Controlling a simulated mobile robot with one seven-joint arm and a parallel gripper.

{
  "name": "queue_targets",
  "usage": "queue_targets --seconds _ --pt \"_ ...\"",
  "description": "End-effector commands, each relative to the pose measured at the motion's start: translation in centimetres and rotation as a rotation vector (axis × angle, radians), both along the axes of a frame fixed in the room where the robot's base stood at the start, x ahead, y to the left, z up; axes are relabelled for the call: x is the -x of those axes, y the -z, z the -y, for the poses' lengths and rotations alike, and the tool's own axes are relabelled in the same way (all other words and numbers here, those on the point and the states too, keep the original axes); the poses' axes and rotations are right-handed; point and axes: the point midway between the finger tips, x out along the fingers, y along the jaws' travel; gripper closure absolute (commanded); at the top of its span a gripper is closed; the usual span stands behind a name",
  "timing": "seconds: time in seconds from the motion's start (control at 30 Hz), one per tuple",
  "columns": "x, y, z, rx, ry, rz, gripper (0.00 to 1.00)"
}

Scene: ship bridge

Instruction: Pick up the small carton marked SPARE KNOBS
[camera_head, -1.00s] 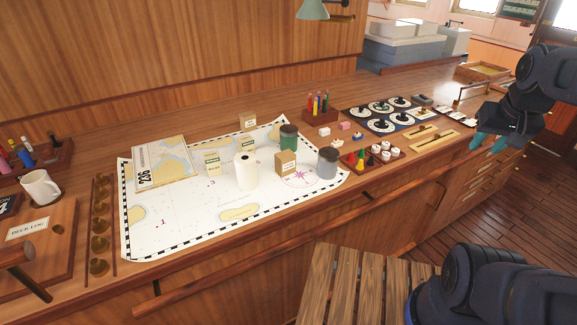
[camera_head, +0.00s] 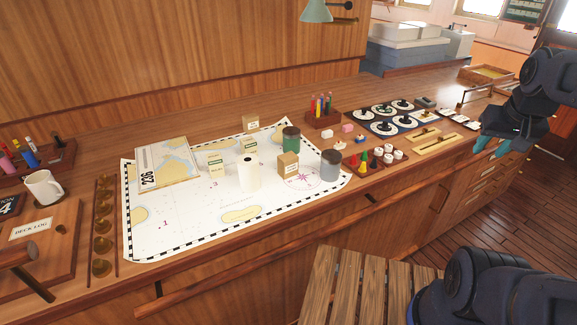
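Several small cartons stand on the chart on the long wooden counter. A brown carton (camera_head: 288,166) with a pale label stands right of the white cylinder. Another small brown carton (camera_head: 250,123) stands at the chart's back edge. Two cream-and-green cartons stand further left, one nearer (camera_head: 215,165) and one behind (camera_head: 249,147). The lettering is too small to read, so I cannot tell which is marked SPARE KNOBS. My gripper (camera_head: 489,148) is at the right, above the counter's front edge and far from the cartons. Its teal fingertips are apart, with nothing visible between them.
A white cylinder (camera_head: 249,174), a green jar (camera_head: 291,140) and a grey jar (camera_head: 330,164) stand close around the cartons. A tray of coloured pieces (camera_head: 361,168) and dial panels (camera_head: 384,124) lie to the right. A rail (camera_head: 300,237) runs along the counter's front. A slatted wooden top (camera_head: 350,285) is below.

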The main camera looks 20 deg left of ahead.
Motion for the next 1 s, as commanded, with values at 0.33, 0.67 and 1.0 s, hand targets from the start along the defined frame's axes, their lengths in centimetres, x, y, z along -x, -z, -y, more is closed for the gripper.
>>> queue_targets --seconds 0.33,0.67,1.0 --pt "0.0 0.0 0.0 0.0 0.0 0.0 0.58" --pt "0.0 0.0 0.0 0.0 0.0 0.0 0.2" --pt "-1.9 -0.5 -1.4 0.001 -0.048 -0.023 0.2"
